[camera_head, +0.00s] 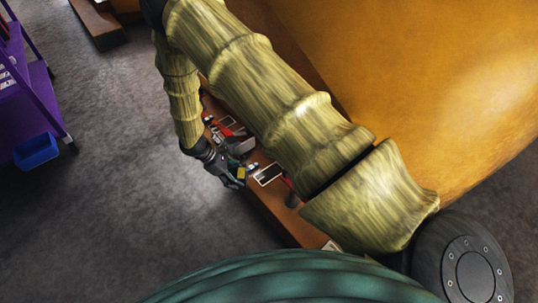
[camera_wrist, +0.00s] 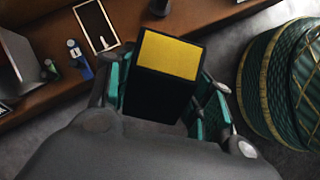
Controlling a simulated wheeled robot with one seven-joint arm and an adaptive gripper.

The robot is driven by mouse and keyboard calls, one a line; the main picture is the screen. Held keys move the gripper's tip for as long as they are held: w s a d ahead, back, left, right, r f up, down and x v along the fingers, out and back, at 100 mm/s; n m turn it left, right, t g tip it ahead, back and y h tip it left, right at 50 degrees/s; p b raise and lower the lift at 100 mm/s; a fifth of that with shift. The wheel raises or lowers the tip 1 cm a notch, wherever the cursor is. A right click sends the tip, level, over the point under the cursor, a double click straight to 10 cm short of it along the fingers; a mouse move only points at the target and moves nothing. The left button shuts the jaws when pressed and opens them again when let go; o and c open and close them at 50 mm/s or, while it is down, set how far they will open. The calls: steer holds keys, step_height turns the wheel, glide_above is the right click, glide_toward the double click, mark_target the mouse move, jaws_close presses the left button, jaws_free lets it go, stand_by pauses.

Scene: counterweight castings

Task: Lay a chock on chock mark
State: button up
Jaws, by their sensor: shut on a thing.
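My gripper (camera_head: 234,180) is shut on a chock, a dark block with a yellow face. In the wrist view the chock (camera_wrist: 168,55) sits between the green-sided fingers of my gripper (camera_wrist: 160,92), its yellow face outward. In the head view the chock (camera_head: 241,173) is small and partly hidden by the fingers. A white-outlined rectangle, which looks like a chock mark (camera_wrist: 96,27), lies on the brown bench, up and left of the chock in the wrist view. The mark also shows in the head view (camera_head: 269,174), right of my gripper. The chock appears off the bench's front edge, apart from the mark.
The brown bench (camera_head: 262,203) holds a grey metal piece (camera_head: 240,145), small blue-and-white items (camera_wrist: 77,55) and a dark round piece (camera_wrist: 159,7). Another white-outlined rectangle (camera_head: 227,122) lies farther along. A purple rack (camera_head: 35,75) with a blue bin (camera_head: 37,151) stands left. Floor between is clear.

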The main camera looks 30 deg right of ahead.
steer(key=w+d+f+n+t+h+b, duration=0.15)
steer(key=w+f+n+t+b, duration=0.45)
steer(key=f+b, duration=0.85)
steer(key=d+b, duration=0.2)
steer(key=d, duration=0.3)
steer(key=d+n+g+b, duration=0.1)
steer(key=d+b, duration=0.1)
steer(key=d, duration=0.4)
steer(key=d+n+b, duration=0.1)
steer(key=d+b, duration=0.2)
steer(key=d, duration=0.2)
steer(key=shift+w+d+f+g, duration=0.25)
steer(key=shift+w+f+g, duration=0.05)
steer(key=shift+f, duration=0.05)
steer(key=shift+f+b, duration=1.25)
steer(key=shift+f, duration=0.4)
steer(key=shift+f, duration=0.15)
steer(key=o, duration=1.2)
